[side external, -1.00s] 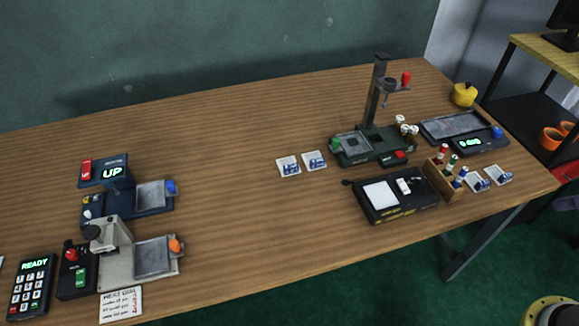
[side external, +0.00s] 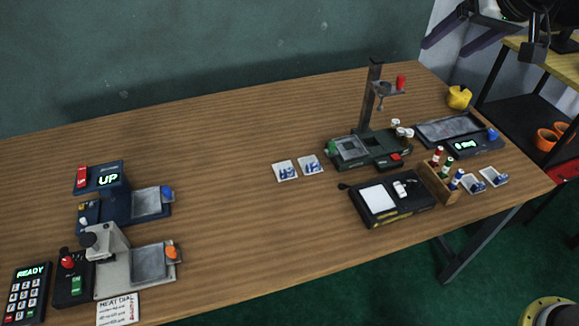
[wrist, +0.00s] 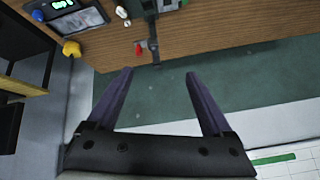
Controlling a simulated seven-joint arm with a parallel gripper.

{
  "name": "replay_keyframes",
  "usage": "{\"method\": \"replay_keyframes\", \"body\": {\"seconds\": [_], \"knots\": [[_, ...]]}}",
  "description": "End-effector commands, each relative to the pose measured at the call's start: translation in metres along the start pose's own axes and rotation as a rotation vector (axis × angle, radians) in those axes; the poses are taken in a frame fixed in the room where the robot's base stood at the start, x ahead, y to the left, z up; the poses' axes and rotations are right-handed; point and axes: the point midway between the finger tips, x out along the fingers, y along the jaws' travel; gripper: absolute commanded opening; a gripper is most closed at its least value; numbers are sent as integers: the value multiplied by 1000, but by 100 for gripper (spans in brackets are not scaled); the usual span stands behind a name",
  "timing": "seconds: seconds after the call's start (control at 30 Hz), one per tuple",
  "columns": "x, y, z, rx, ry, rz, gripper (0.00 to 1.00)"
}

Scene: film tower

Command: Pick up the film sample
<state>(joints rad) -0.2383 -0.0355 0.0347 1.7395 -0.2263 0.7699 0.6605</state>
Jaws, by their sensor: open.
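My gripper (side external: 443,64) is open and empty in the air at the top right of the side view, beyond the table's back right corner. Its two purple fingers are spread in the wrist view (wrist: 159,74), with nothing between them. Small white square pieces with blue marks lie on the table: a left one (side external: 285,170) and one beside it (side external: 310,165), plus two at the right, one (side external: 473,184) next to another (side external: 494,177). I cannot tell which thing is the film sample. My gripper touches none of these.
A stand with a tall post (side external: 372,95), a black device with a white pad (side external: 378,197), a wooden vial rack (side external: 437,183) and a tray scale (side external: 450,128) crowd the right side. A yellow object (side external: 459,97) sits near the back corner. The table's middle is clear.

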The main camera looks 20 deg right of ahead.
Motion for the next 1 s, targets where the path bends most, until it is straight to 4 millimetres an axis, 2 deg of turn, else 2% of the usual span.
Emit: {"method": "replay_keyframes", "body": {"seconds": [0.03, 0.13, 0.27, 0.37, 0.5, 0.6, 0.73, 0.83, 0.93, 1.0], "knots": [[23, -20, -4, -11, -17, -3, 85], [61, -56, -7, -29, -37, -9, 85], [115, -103, 4, -68, -72, -12, 85], [158, -138, 26, -112, -106, -12, 85], [214, -177, 70, -196, -162, -4, 85], [243, -193, 105, -247, -206, 7, 85], [266, -201, 144, -295, -256, 25, 85], [273, -204, 159, -314, -272, 29, 85], [282, -205, 162, -317, -271, 26, 85], [294, -203, 166, -317, -273, 28, 85]]}}
